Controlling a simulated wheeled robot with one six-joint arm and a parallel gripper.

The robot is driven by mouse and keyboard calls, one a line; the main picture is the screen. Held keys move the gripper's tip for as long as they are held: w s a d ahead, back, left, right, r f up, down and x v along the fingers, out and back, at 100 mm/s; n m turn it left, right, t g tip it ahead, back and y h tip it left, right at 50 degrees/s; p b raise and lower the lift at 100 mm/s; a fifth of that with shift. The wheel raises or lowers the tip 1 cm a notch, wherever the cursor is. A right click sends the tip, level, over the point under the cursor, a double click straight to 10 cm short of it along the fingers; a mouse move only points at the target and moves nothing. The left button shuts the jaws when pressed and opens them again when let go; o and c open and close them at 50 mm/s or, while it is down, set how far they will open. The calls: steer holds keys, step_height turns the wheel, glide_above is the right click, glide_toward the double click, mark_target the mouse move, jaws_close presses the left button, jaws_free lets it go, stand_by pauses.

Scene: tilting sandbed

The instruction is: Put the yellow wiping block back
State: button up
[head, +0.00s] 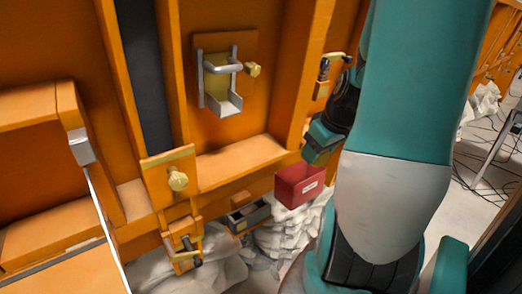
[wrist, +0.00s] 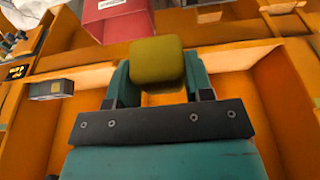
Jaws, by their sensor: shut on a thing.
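The yellow wiping block (wrist: 157,62) is a rounded olive-yellow block in the wrist view, held between the two teal fingers of my gripper (wrist: 160,80). My gripper is shut on it. A metal holder (head: 230,104) with a bar and a small ledge is on the orange wall, left of my gripper, with an olive-yellow surface (head: 215,86) behind the bar.
The red bin (head: 298,188) hangs below my gripper and also shows in the wrist view (wrist: 118,18). A brass knob (head: 253,70) is beside the holder. An orange ledge (head: 240,162) runs below. A grey tray (head: 262,214) and white sacks (head: 290,236) are lower down.

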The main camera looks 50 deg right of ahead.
steer(key=p, duration=0.5)
glide_toward(263, 151)
steer(key=shift+w+d+f, duration=0.15)
steer(key=shift+w+f, duration=0.2)
steer(key=shift+w, duration=0.1)
steer(key=shift+w+d+f, duration=0.2)
steer(key=shift+w+f, duration=0.2)
steer(key=shift+w, duration=0.1)
step_height(263, 151, down, 3)
steer(key=shift+f+p, duration=0.1)
steer(key=shift+p, duration=0.25)
steer(key=shift+w+f+p, duration=0.15)
steer(key=shift+f+p, duration=0.15)
steer(key=shift+f, duration=0.15)
steer(key=shift+f, duration=0.1)
steer(key=shift+f, duration=0.15)
steer(key=o, duration=0.9)
